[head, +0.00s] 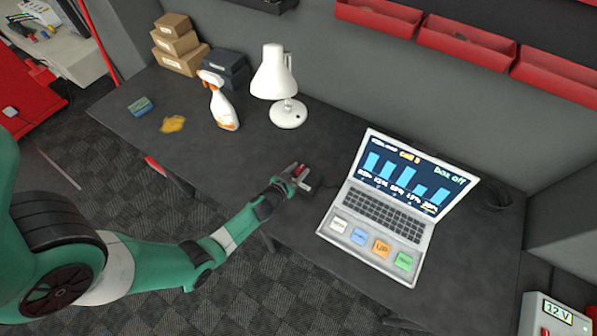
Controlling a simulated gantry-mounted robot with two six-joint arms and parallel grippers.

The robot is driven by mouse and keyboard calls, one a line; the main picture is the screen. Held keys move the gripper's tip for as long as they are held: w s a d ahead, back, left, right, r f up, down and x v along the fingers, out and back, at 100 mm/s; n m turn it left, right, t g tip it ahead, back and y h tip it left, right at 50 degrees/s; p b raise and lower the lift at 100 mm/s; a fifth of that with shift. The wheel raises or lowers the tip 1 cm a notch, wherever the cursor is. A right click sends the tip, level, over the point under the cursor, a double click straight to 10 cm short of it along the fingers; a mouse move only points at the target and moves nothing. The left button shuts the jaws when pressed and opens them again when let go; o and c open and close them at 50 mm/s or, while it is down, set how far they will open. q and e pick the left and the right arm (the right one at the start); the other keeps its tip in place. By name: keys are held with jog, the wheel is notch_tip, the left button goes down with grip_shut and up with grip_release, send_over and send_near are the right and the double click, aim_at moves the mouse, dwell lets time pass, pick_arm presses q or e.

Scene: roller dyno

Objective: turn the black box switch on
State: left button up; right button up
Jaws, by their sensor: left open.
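My left gripper (299,176) is open over the table, just left of the laptop. A small red part shows at its fingers; I cannot tell whether it is a switch or whether the fingers touch it. A dark shape beside and under the fingers may be the black box, but the gripper covers most of it and it blends with the dark table. The laptop (338,207) stands open, and its screen (407,178) shows blue bars and the words "box off". My right gripper is not in view.
A white lamp (273,75), a spray bottle (222,105), a yellow cloth (173,124) and a sponge (141,106) stand or lie on the dark table (270,152). Small boxes (180,47) are stacked at the back left. A 12 V unit (556,316) is at the lower right.

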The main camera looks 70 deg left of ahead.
pick_arm(q)
grip_shut()
dwell(0.4)
